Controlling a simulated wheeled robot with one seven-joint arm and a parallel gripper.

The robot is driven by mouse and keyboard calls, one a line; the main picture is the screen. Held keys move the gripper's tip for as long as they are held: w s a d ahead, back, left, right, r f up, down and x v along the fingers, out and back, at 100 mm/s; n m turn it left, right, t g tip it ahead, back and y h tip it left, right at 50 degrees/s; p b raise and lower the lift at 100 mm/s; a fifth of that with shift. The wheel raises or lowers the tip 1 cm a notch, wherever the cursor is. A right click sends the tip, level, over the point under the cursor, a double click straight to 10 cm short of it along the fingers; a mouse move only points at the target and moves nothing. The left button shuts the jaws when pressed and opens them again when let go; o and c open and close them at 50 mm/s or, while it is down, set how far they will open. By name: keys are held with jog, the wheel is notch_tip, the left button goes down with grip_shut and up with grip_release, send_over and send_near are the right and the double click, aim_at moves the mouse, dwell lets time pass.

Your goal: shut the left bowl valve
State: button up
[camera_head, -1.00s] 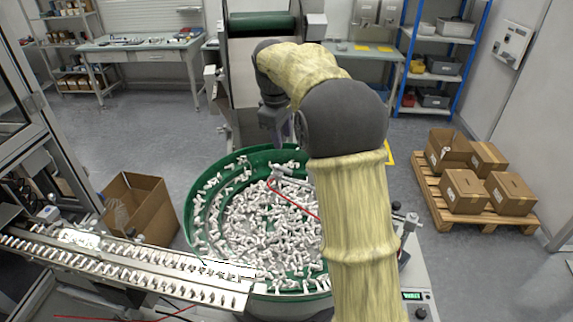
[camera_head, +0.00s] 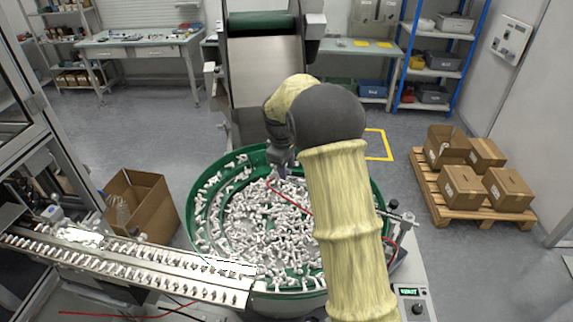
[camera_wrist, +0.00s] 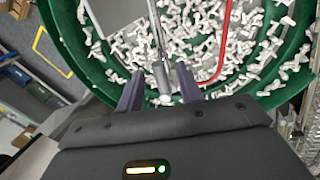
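The green feeder bowl (camera_head: 378,196) is full of small white parts, and its rim also shows in the wrist view (camera_wrist: 75,52). My gripper (camera_head: 281,172) is over the far part of the bowl. In the wrist view my gripper (camera_wrist: 160,92) has its two dark fingers apart. A thin metal rod (camera_wrist: 156,28) and a grey metal piece (camera_wrist: 186,74) show between and beyond the fingertips; contact cannot be told. A red hose (camera_wrist: 222,50) curves beside them and shows in the head view (camera_head: 290,201). I cannot make out a left valve handle for certain.
A metal fitting (camera_head: 405,219) stands at the bowl's right side, near a control box (camera_head: 411,300). A parts rail (camera_head: 150,262) runs off to the left. A cardboard box (camera_head: 150,202) is left of the bowl. A conveyor (camera_head: 266,78) stands behind it.

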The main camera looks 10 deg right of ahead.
grip_shut()
jog(key=shift+a, duration=0.1)
jog(key=a+m+g+p, duration=0.1)
jog(key=m+p, duration=0.1)
jog(key=m, duration=0.4)
jog(key=a+m+g+p, duration=0.1)
jog(key=a+m+p, duration=0.1)
jog(key=m, duration=0.4)
jog(key=a+m+g+p, duration=0.1)
jog(key=a+m+p, duration=0.1)
jog(key=m, duration=0.4)
jog(key=shift+w+r, duration=0.1)
jog(key=shift+w, duration=0.25)
jog(key=shift+a, duration=0.1)
dwell(0.3)
grip_release()
